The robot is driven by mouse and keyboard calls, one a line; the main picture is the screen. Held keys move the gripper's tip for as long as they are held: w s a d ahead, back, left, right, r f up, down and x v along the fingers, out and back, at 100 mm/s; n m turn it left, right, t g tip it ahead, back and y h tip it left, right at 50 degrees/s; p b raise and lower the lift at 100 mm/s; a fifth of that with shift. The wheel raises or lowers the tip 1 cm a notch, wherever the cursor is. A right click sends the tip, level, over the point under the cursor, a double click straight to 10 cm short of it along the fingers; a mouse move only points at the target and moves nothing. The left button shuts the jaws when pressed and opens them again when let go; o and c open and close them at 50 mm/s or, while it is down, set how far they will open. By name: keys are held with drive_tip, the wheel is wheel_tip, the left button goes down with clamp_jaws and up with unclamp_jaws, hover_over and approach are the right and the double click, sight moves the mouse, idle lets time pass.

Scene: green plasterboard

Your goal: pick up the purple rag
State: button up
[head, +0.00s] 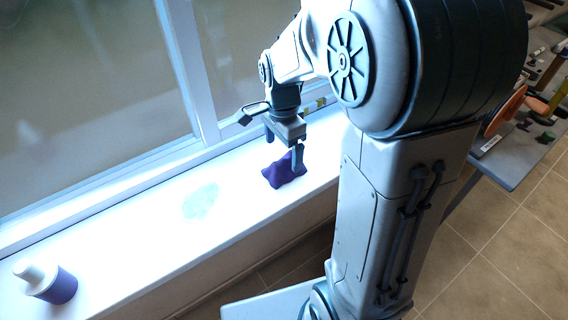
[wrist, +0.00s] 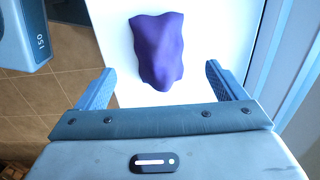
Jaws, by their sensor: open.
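The purple rag (head: 284,171) lies crumpled on a white window sill, under my gripper in the head view. In the wrist view the purple rag (wrist: 158,48) lies ahead of the fingers, roughly centred between them. My gripper (head: 284,152) points down over the sill.
The white sill (head: 130,225) runs along a window (head: 90,70). A white-capped purple bottle (head: 46,281) stands at its near left end. A pale wet-looking patch (head: 200,201) lies between bottle and rag. A cluttered table (head: 515,150) is at the right, over a tiled floor (head: 500,250).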

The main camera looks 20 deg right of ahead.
sight(285, 156)
drive_tip(key=shift+d+f+p, duration=0.2)
drive_tip(key=shift+f+p, duration=0.3)
drive_tip(key=shift+f, duration=2.3)
drive_tip(key=c, duration=1.1)
